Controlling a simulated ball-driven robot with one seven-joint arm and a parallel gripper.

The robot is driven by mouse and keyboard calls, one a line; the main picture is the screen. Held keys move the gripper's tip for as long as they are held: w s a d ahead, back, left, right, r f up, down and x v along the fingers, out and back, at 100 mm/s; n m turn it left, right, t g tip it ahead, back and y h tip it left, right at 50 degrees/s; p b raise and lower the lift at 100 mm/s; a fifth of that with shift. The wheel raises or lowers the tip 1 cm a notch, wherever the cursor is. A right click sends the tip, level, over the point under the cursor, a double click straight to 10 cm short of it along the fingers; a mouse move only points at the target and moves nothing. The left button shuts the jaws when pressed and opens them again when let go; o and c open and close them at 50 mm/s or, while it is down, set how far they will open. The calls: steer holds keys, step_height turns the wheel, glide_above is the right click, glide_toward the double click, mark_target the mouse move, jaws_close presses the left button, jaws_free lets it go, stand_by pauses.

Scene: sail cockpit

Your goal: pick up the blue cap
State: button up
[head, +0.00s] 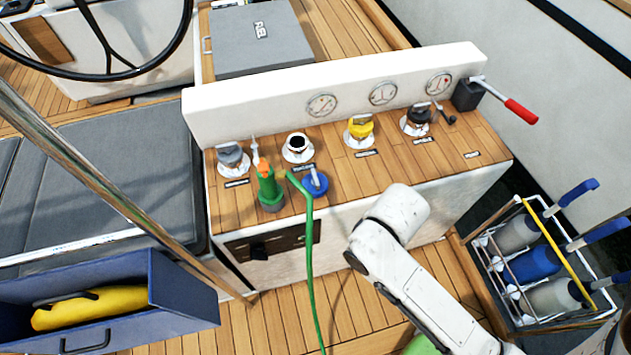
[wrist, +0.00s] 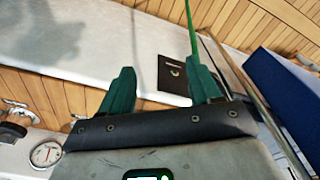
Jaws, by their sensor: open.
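The blue cap (head: 317,184) lies near the front edge of the wooden console top in the head view, with a pale upright handle on it. The green hose passes close by its left side. It does not show in the wrist view. My gripper (wrist: 162,88) shows in the wrist view with its two dark green fingers apart and nothing between them. The white console front lies beyond the fingers. In the head view my gripper cannot be made out; my white arm covers the area right of the blue cap.
A green nozzle (head: 269,190) with an orange tip stands left of the cap. An uncapped filler (head: 297,144) lies behind it, between a grey cap (head: 231,154) and a yellow cap (head: 360,127). The green hose (head: 309,260) hangs down the front. A bottle rack (head: 530,318) stands right.

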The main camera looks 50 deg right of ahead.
stand_by(0.4)
steer(key=shift+o, duration=1)
steer(key=shift+w+d, duration=0.15)
steer(key=shift+w, duration=0.05)
steer(key=o, duration=0.5)
steer(key=w+d+m+h, duration=0.1)
steer(key=w+d+m, duration=0.7)
steer(key=w+m, duration=0.3)
steer(key=shift+w+d+r, duration=0.2)
steer(key=shift+d+r, duration=0.05)
steer(key=shift+r, duration=0.15)
step_height(320, 180, up, 2)
steer(key=m+g+y, duration=0.1)
steer(key=m, duration=1.2)
glide_above(315, 176)
steer(key=shift+s+r, duration=0.2)
steer(key=shift+s, duration=0.05)
steer(key=shift+w+a+f, duration=0.15)
step_height(315, 176, down, 10)
steer(key=shift+f+p, duration=0.25)
steer(key=shift+p, duration=0.25)
